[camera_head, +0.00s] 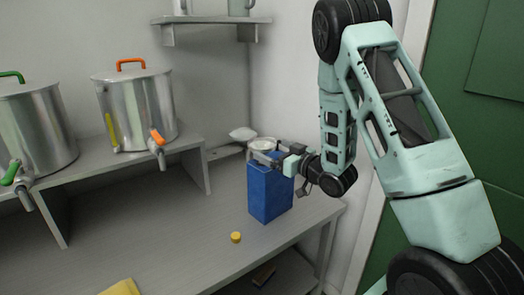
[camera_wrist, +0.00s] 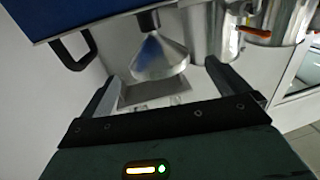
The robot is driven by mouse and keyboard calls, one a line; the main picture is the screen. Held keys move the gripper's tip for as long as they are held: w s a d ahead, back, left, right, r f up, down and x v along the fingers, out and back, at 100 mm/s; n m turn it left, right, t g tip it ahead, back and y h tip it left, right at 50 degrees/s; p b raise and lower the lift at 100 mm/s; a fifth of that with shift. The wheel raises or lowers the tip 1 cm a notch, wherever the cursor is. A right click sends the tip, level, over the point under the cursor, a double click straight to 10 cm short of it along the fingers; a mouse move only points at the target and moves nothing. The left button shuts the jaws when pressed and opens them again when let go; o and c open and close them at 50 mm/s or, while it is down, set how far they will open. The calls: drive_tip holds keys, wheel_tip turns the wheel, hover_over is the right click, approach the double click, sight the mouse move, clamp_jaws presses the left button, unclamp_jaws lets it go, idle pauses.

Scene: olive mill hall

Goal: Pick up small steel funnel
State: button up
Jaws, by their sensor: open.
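The small steel funnel (camera_wrist: 160,58) is a shiny cone in the wrist view, its narrow spout towards the top of the picture. It appears between and beyond the two fingers of my gripper (camera_wrist: 162,74), with nothing held. In the head view, my gripper (camera_head: 266,156) is open at the top of a blue box (camera_head: 268,192), near the wall. A pale, wide-topped piece (camera_head: 242,133) shows behind it, and a pale round thing (camera_head: 262,143) is partly hidden by the gripper. I cannot tell for sure which of these is the funnel.
The blue box's black handle (camera_wrist: 76,50) is close to the left finger in the wrist view. Steel pots with an orange-handled tap (camera_head: 137,108) and a green-handled tap (camera_head: 30,130) stand on a raised shelf. A yellow cap (camera_head: 236,237) lies on the bench; the front bench is mostly clear.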

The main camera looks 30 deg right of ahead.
sight(253, 142)
drive_tip(key=shift+w+a+f+p, duration=0.1)
drive_tip(key=shift+w+a+p, duration=0.05)
drive_tip(key=shift+w, duration=0.9)
drive_tip(key=shift+w+a+f+p, duration=0.1)
drive_tip(key=shift+w+a, duration=0.1)
drive_tip(key=shift+w, duration=0.8)
drive_tip(key=shift+w+a+p, duration=0.15)
drive_tip(key=shift+w, duration=0.9)
drive_tip(key=c, duration=1)
